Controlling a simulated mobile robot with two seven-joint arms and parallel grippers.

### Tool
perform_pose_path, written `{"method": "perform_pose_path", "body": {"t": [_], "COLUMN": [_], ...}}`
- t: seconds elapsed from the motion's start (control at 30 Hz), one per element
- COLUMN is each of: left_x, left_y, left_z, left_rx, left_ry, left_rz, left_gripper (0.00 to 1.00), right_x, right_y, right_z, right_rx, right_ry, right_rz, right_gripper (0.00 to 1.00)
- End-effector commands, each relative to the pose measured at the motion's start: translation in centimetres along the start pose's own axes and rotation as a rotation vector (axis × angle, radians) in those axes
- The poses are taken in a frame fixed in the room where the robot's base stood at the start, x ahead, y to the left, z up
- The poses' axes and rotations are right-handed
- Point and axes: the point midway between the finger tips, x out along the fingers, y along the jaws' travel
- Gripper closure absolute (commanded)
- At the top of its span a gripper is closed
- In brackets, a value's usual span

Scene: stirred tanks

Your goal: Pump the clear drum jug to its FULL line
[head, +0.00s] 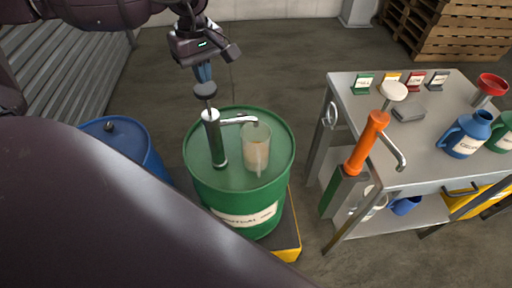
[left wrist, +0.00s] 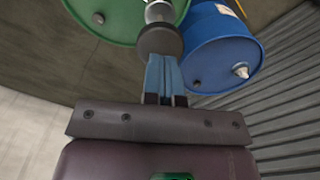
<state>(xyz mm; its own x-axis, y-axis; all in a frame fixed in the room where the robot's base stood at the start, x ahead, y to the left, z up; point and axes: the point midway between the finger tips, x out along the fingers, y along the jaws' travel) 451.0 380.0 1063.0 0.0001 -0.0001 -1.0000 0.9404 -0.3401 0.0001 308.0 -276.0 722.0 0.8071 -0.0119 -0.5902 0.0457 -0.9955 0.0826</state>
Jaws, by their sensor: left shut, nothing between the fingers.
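A clear jug (head: 256,150) stands on top of the green drum (head: 270,191), under the spout of a hand pump (head: 213,138). Pale liquid shows inside the jug; its line is too small to read. The pump has a dark round knob (head: 205,90) on a raised rod. My left gripper (head: 204,78) is shut and empty, its blue fingertips just above the knob. In the left wrist view the fingers (left wrist: 165,70) point at the knob (left wrist: 160,40); I cannot tell whether they touch it. My right gripper does not show.
A blue drum (head: 122,146) stands left of the green one. Wooden pallets (head: 462,30) stand behind. Floor lies open between drum and table.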

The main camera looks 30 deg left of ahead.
Motion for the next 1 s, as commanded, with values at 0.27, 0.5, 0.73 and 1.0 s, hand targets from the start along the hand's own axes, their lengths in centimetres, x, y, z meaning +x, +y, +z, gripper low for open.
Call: {"method": "perform_pose_path", "body": {"t": [0.27,0.5,0.73,1.0], "left_x": [0.4,0.9,1.5,2.2], "left_y": [0.0,0.0,0.0,0.0], "left_z": [0.0,0.0,0.0,0.0], "left_rx": [0.000,0.000,0.000,0.000], "left_ry": [0.000,0.000,0.000,0.000], "left_rz": [-0.001,-0.001,0.000,-0.001], "left_gripper": [1.00,1.00,1.00,1.00], "right_x": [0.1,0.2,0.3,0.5], "right_y": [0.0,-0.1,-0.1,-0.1], "right_z": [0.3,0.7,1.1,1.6], "right_rx": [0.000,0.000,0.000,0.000], "right_ry": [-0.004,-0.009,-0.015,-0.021], "right_rz": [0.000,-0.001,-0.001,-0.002], "right_gripper": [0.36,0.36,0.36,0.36]}}
